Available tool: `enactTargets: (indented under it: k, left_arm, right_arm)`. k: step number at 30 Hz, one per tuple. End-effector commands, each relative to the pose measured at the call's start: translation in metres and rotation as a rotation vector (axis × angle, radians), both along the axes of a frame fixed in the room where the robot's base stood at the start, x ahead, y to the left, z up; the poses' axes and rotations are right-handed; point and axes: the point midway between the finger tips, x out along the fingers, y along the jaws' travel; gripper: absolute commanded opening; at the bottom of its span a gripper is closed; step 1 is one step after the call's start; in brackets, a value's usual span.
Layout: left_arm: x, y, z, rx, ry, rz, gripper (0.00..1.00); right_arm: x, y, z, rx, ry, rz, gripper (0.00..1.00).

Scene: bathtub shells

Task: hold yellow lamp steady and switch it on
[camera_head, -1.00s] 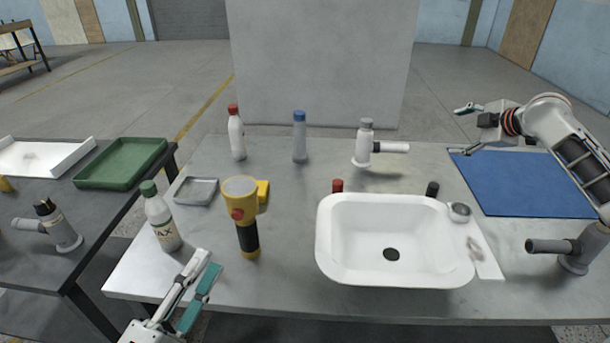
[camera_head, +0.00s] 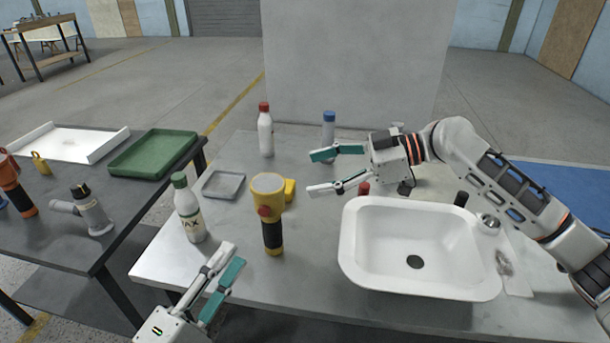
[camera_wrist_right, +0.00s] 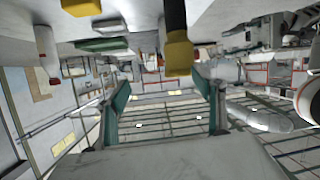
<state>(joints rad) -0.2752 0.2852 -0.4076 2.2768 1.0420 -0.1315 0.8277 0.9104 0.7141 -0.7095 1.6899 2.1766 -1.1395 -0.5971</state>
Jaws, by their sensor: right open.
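The yellow lamp (camera_head: 268,190), with a dark handle and a red button, stands upright near the table's front left edge. In the right wrist view its yellow head (camera_wrist_right: 179,55) hangs upside down between the fingers, beyond the tips. My right gripper (camera_head: 316,172) is open and empty, reaching in from the right, up and right of the lamp in the head view. My left gripper (camera_head: 234,250) is in front and left of the lamp, not touching it. Its fingers are apart, with a teal inner pad showing and nothing between them.
A green-capped bottle (camera_head: 189,212) stands close left of the lamp. A small grey tray (camera_head: 222,185) lies behind it. A white basin (camera_head: 420,285) is to the right. A red-capped bottle (camera_head: 265,135) and a blue-capped bottle (camera_head: 328,130) stand at the back.

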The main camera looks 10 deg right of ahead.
Motion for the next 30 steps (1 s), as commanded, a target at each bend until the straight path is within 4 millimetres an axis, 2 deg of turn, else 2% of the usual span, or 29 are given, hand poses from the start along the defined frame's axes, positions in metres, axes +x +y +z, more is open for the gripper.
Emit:
enactTargets:
  k: [1, 3, 8, 21, 30]
  left_arm:
    - [0.000, 0.000, 0.000, 0.000, 0.000, 0.000, 0.28]
    - [0.000, 0.000, 0.000, 0.000, 0.000, 0.000, 0.28]
    - [0.000, 0.000, 0.000, 0.000, 0.000, 0.000, 0.28]
    - [0.000, 0.000, 0.000, 0.000, 0.000, 0.000, 0.28]
    - [0.000, 0.000, 0.000, 0.000, 0.000, 0.000, 0.28]
  right_arm:
    - [-0.008, 0.012, 0.004, 0.019, 0.019, 0.026, 0.68]
    - [-0.017, 0.024, 0.007, 0.040, 0.046, 0.054, 0.68]
    - [-0.026, 0.039, 0.011, 0.063, 0.075, 0.084, 0.68]
    - [-0.021, 0.093, -0.005, 0.064, 0.077, 0.085, 0.68]
    - [-0.018, 0.111, -0.011, 0.063, 0.075, 0.083, 0.68]
